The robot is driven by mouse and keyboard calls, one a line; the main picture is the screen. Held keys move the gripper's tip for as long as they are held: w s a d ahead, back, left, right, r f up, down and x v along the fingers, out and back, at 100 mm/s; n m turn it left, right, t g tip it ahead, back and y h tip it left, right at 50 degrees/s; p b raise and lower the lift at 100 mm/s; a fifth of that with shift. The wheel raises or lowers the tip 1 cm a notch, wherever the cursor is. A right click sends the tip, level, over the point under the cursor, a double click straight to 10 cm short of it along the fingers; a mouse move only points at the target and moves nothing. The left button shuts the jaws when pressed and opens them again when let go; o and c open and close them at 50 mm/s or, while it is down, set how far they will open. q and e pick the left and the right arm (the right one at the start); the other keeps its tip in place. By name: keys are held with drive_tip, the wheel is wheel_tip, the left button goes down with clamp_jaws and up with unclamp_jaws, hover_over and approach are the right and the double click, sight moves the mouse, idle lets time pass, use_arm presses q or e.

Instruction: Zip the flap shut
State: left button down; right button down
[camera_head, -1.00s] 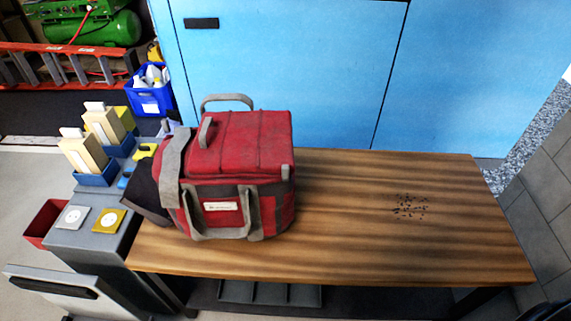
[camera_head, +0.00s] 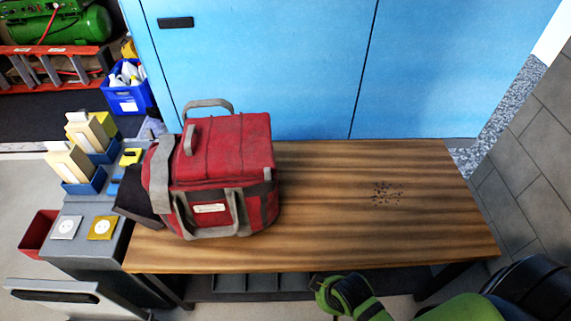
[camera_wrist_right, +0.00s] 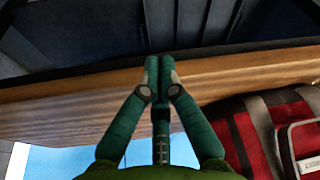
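A red bag (camera_head: 225,150) with grey straps and a white label stands on the left part of the wooden bench. A dark flap or panel (camera_head: 138,195) sticks out at its left end; I cannot tell whether this is the flap to be zipped, and no zip slider is clear. A grey tab (camera_head: 190,140) stands up on the red top. My right gripper (camera_head: 333,295) is at the bench's front edge, to the right of the bag and apart from it. In the right wrist view its green fingers (camera_wrist_right: 158,70) meet, with nothing between them. My left gripper is out of view.
The wooden bench (camera_head: 340,230) is clear right of the bag, except for small dark specks (camera_head: 387,194). Blue cabinet doors (camera_head: 300,60) stand behind. A grey stand (camera_head: 85,250) with blue holders is at the left, beside a red bin (camera_head: 38,233).

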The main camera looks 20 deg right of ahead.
drive_tip(key=w+r+t+y+p, duration=0.15)
drive_tip(key=w+r, duration=0.25)
drive_tip(key=r, duration=0.7)
drive_tip(key=m+t+y, duration=0.7)
drive_tip(key=m+t, duration=0.4)
drive_tip(key=m, duration=0.3)
approach(268, 175)
drive_tip(key=s+d, duration=0.2)
drive_tip(key=d, duration=0.6)
drive_tip(key=a+p+x, duration=0.1)
drive_tip(key=p+x, duration=0.1)
drive_tip(key=x, duration=0.4)
drive_tip(key=s+a+p+x, duration=0.1)
drive_tip(key=p+x, duration=0.1)
drive_tip(key=x, duration=0.4)
drive_tip(key=shift+a+r, duration=0.35)
drive_tip(key=shift+a, duration=0.2)
drive_tip(key=shift+a, duration=0.1)
